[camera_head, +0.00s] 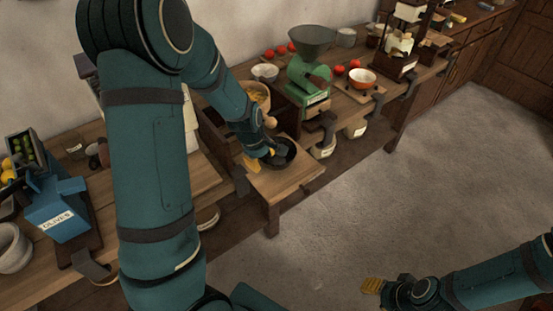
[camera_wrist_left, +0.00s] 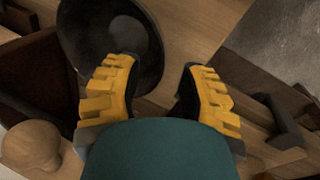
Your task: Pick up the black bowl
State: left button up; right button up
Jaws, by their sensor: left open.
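The black bowl (camera_head: 286,151) sits on the small wooden table beside the counter, partly hidden by my left gripper. In the left wrist view the bowl (camera_wrist_left: 110,30) fills the upper left, its dark inside facing the camera. My left gripper (camera_head: 263,166) is at the bowl's near side in the head view. In the left wrist view the gripper (camera_wrist_left: 160,80) is open, with yellow fingers apart. The left finger overlaps the bowl and the rim shows between the fingers; I cannot tell whether they touch. My right gripper (camera_head: 374,286) is low over the floor, its opening unclear.
A green grinder (camera_head: 307,80) stands behind the small table (camera_head: 285,182). A wooden knob (camera_wrist_left: 32,148) is at lower left in the wrist view. The floor (camera_head: 400,170) at right is clear.

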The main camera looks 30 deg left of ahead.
pick_arm(q)
jog(key=x, duration=0.3)
jog(key=shift+a, duration=0.1)
jog(key=shift+r, duration=0.1)
jog(key=shift+c, duration=0.4)
grip_shut()
jog(key=shift+r, duration=0.1)
